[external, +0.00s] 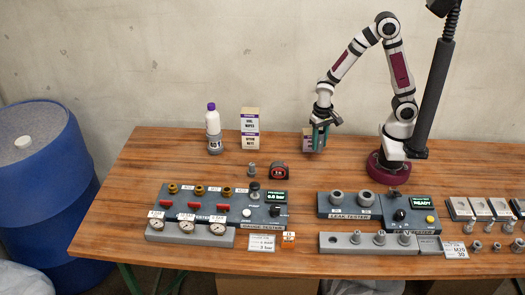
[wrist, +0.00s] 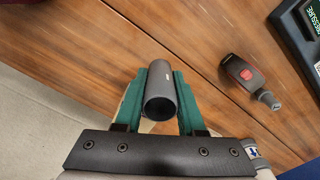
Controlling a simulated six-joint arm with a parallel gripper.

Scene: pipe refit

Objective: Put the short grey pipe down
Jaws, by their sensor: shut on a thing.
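The short grey pipe (wrist: 160,88) is a dark grey hollow tube, seen in the wrist view with its round open end facing the camera. My gripper (wrist: 159,76) is shut on it, with one green finger on each side. In the external view my gripper (external: 318,139) points down over the back part of the wooden table (external: 165,155), left of my arm's base. The pipe is hard to make out there between the fingers. I cannot tell whether its lower end touches the table.
The leak tester (external: 350,205) stands in front. A bottle (external: 213,130) and a box (external: 250,128) stand at the back left. Bare wood lies between.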

